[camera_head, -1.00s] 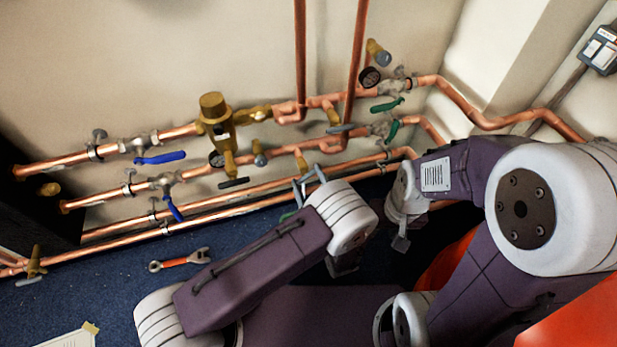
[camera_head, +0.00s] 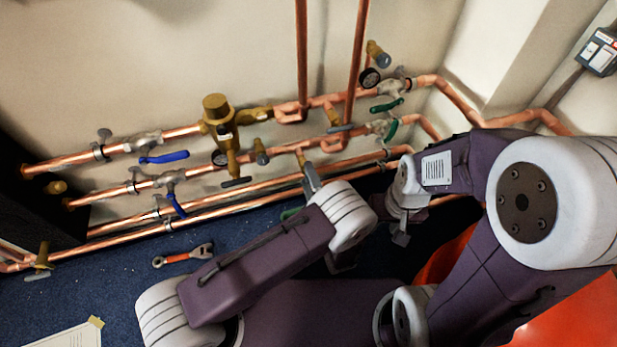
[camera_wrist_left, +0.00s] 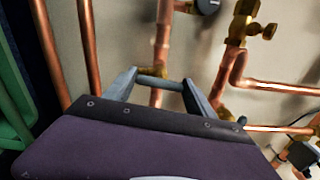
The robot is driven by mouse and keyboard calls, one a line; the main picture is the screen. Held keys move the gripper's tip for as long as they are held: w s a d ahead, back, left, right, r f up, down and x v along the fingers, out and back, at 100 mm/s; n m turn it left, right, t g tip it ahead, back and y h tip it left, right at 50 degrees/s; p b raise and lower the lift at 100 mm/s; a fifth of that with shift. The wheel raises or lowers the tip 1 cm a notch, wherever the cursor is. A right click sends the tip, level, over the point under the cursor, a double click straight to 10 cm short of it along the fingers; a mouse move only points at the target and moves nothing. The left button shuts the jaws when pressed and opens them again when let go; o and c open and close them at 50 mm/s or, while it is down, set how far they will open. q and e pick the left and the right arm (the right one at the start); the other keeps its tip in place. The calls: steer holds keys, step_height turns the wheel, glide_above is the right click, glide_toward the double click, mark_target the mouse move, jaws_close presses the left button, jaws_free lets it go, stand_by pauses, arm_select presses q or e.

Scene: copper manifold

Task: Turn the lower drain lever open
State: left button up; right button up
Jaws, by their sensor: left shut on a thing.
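The lower drain valve (camera_head: 301,160) is a small brass fitting on the second copper pipe, in the middle of the head view. My left gripper (camera_head: 309,178) is at this valve, just below it in the picture, and hides its lever there. In the left wrist view, the grey drain lever (camera_wrist_left: 160,83) spans the gap between the two fingers of my left gripper (camera_wrist_left: 161,90), which are shut on it. A copper pipe runs behind the lever. My right gripper (camera_head: 401,236) hangs low right of centre; its jaws are too small to read.
Another brass drain with a grey lever (camera_head: 343,128) sits above right. Blue levers (camera_head: 163,157) are at left, green levers (camera_head: 387,105) at right. A brass regulator (camera_head: 216,120) stands left of my gripper. An orange-handled wrench (camera_head: 182,256) lies on the blue floor.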

arm_select(q)
steer(key=shift+n, duration=0.6)
arm_select(e)
steer(key=shift+r, duration=0.1)
arm_select(q)
steer(key=shift+f, duration=0.1)
steer(key=o, duration=1.4)
